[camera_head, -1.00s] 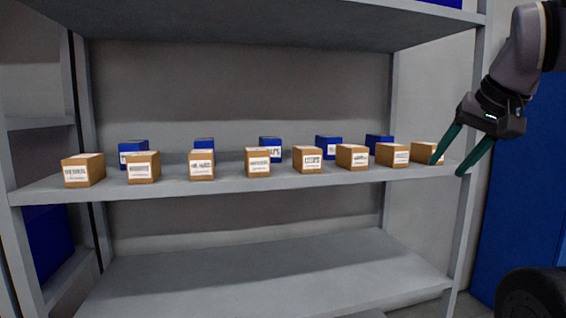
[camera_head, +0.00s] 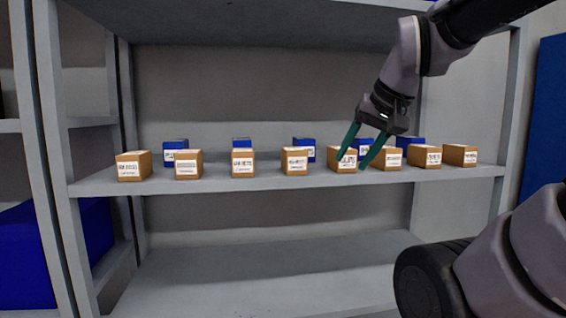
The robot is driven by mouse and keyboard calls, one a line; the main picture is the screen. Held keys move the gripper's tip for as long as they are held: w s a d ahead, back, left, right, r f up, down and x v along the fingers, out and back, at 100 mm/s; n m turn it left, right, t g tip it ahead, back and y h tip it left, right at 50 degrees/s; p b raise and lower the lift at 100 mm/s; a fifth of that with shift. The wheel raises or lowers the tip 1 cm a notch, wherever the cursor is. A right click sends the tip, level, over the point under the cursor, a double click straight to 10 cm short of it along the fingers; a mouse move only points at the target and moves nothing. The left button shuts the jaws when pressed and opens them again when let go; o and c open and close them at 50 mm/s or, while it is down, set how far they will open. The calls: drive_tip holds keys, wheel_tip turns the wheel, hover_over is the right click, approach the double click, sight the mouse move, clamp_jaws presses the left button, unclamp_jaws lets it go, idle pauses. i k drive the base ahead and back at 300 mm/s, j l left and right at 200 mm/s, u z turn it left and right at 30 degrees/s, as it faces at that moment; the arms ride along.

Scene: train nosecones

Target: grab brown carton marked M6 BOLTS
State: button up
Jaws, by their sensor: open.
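Several brown cartons with white labels stand in a row along the front of the middle shelf. The label print is too small to read, so I cannot tell which one is marked M6 BOLTS. My gripper (camera_head: 352,162) is open, with two green fingers pointing down and left. Its fingertips overlap a brown carton (camera_head: 335,153) right of the row's middle and partly hide its label. I cannot tell whether they touch it. Another brown carton (camera_head: 386,160) is just right of the fingers, partly hidden behind them. To the left stands a brown carton (camera_head: 294,168) in clear view.
Blue boxes (camera_head: 304,142) stand behind the brown cartons. The grey middle shelf (camera_head: 270,180) has narrow gaps between cartons. An upper shelf (camera_head: 250,22) hangs above and the lower shelf (camera_head: 260,270) is empty. An upright post (camera_head: 55,150) stands at left.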

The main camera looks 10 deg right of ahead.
sight(295, 160)
drive_tip(key=j+z, duration=0.1)
drive_tip(key=j, duration=0.3)
drive_tip(key=k+j+z, duration=0.15)
drive_tip(key=j, duration=0.3)
drive_tip(key=j+z, duration=0.4)
drive_tip(key=j, duration=1.35)
